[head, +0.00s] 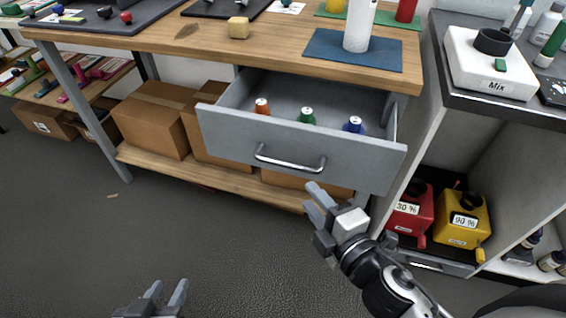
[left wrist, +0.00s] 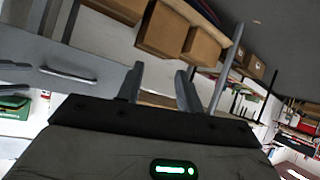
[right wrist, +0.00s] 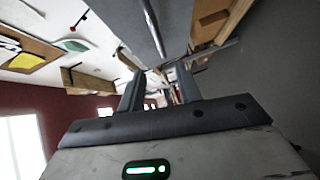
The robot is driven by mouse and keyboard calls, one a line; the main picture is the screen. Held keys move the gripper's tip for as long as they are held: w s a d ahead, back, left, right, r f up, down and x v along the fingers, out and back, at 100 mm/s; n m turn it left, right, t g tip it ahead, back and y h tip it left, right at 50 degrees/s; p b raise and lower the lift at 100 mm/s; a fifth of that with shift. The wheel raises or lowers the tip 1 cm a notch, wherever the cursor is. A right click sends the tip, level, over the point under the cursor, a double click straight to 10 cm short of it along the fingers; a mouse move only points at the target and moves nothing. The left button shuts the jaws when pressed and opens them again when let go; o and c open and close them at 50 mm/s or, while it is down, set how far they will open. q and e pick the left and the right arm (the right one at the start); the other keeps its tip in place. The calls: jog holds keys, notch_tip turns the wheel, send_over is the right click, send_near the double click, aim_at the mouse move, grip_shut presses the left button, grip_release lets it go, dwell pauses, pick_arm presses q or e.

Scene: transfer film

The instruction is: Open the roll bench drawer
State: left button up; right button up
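The roll bench drawer (head: 300,150) is grey and stands pulled out from under the wooden bench top. Its bar handle (head: 290,163) is on the front face; the handle also shows in the left wrist view (left wrist: 68,76) and the right wrist view (right wrist: 153,28). Inside the drawer are an orange-capped, a green-capped and a blue-capped bottle (head: 354,125). My right gripper (head: 322,200) is below and right of the handle, apart from it, with its fingers spread and empty. My left gripper (head: 168,294) is low at the bottom edge, far from the drawer, fingers apart and empty.
Cardboard boxes (head: 150,120) sit on the lower shelf. A cabinet at right holds red and yellow containers (head: 462,222). The floor in front is clear.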

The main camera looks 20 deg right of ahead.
aim_at(284, 166)
jog(key=p+x, duration=0.1)
jog(key=x, duration=1.1)
jog(key=shift+w, duration=0.3)
grip_shut()
